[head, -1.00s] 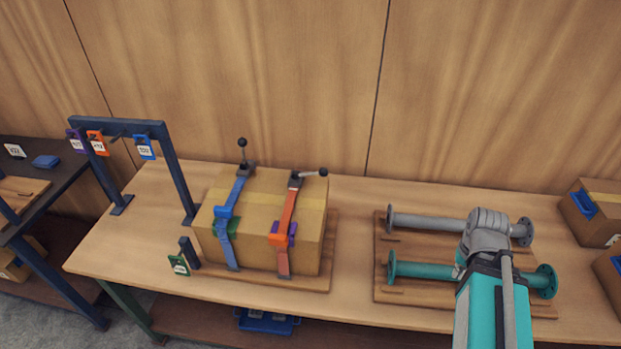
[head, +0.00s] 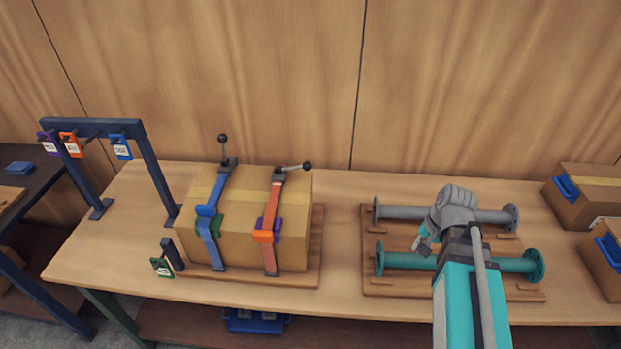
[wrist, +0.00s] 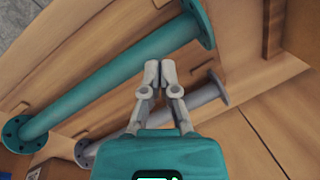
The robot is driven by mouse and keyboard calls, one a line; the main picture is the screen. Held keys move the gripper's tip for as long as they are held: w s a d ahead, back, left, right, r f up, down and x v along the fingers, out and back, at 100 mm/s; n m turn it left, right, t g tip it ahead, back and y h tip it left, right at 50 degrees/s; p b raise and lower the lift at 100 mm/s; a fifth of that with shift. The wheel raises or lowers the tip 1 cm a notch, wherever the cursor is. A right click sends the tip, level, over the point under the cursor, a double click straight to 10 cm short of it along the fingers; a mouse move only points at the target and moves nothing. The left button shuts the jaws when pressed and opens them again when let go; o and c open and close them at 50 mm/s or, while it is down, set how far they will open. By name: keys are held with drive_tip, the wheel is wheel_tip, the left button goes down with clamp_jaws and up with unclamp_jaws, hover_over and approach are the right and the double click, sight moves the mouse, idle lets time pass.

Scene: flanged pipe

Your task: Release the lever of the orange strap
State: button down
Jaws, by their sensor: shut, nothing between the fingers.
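The orange strap (head: 270,219) runs over the right part of a cardboard box (head: 240,187) in the head view. Its lever (head: 294,167) with a black knob sits at the top back edge of the box and lies over to the right, nearly flat. The blue strap (head: 211,230) is to its left, its lever (head: 223,146) standing upright. My gripper (wrist: 160,70) is shut and empty in the wrist view, above the flanged pipes and well right of the box. In the head view my arm mostly hides it.
A teal flanged pipe (head: 400,261) and a grey flanged pipe (head: 405,213) lie on a wooden board at the right. A dark rack (head: 155,165) with hanging tags stands left of the box. More boxes (head: 590,183) stand at the far right.

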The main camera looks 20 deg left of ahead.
drive_tip(key=w+a+f+m+y+b, duration=0.2)
drive_tip(key=w+a+m+y+b, duration=0.5)
drive_tip(key=a, duration=0.7)
drive_tip(key=m+g+y+b, duration=0.3)
drive_tip(key=m+y+b, duration=0.3)
drive_tip(key=m+y, duration=0.2)
approach(307, 181)
wheel_tip(307, 181, up, 4)
drive_tip(key=shift+f+m, duration=0.1)
drive_tip(key=shift+m, duration=0.2)
drive_tip(key=shift+a, duration=0.15)
drive_tip(key=shift+s+a+f, duration=0.1)
drive_tip(key=shift+s+a, duration=0.2)
drive_tip(key=shift+a, duration=1.3)
drive_tip(key=shift+s+a, duration=0.35)
drive_tip(key=shift+a, duration=1.25)
drive_tip(key=shift+s+a+f, duration=0.1)
drive_tip(key=shift+s+a, duration=0.2)
drive_tip(key=shift+a, duration=1.3)
